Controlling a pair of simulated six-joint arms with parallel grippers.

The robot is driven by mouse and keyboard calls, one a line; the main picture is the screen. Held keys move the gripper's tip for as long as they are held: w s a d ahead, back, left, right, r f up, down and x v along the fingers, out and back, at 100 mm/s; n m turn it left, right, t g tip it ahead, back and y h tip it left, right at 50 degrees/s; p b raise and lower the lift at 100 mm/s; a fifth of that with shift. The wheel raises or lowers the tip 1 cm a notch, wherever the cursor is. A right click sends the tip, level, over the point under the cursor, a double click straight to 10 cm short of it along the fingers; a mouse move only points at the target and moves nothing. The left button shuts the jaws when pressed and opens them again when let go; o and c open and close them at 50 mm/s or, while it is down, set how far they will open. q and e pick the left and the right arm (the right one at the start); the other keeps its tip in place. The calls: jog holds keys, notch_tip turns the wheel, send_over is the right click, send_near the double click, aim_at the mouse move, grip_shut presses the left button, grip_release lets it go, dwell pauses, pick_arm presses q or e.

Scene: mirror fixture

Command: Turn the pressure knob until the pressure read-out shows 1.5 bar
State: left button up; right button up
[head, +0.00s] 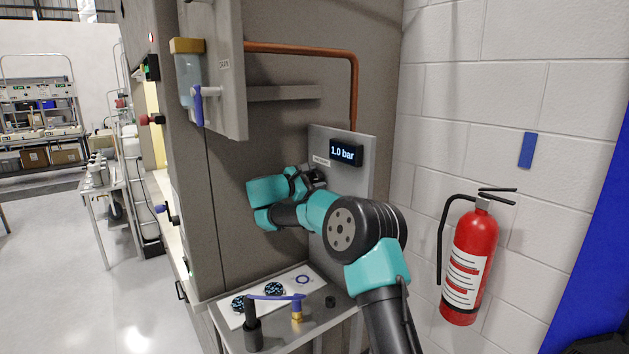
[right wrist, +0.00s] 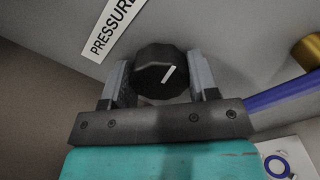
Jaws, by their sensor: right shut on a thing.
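The pressure read-out (head: 344,152) on the grey panel (head: 357,185) shows 1.0 bar in the head view. The pressure knob (right wrist: 158,74) is black and faceted with a white pointer mark, seen in the right wrist view. My right gripper (right wrist: 160,82) is shut on the knob, one finger on each side of it. In the head view my right gripper (head: 312,177) is at the panel below the read-out, and my arm hides most of the knob. A label reading PRESSURE (right wrist: 112,28) is beside the knob. My left gripper is not in view.
A small table (head: 335,312) below the panel holds a white plate (head: 312,279) with round parts, a brass fitting with a blue lever (head: 297,309) and a black post (head: 252,331). A red fire extinguisher (head: 470,262) hangs on the wall at right.

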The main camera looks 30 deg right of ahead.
jog(key=shift+m, duration=0.3)
jog(key=o, duration=0.9)
jog(key=a, duration=0.5)
jog(key=s+a, duration=0.1)
jog(key=a, duration=1.1)
jog(key=shift+s+a, duration=0.15)
jog(key=shift+s, duration=0.1)
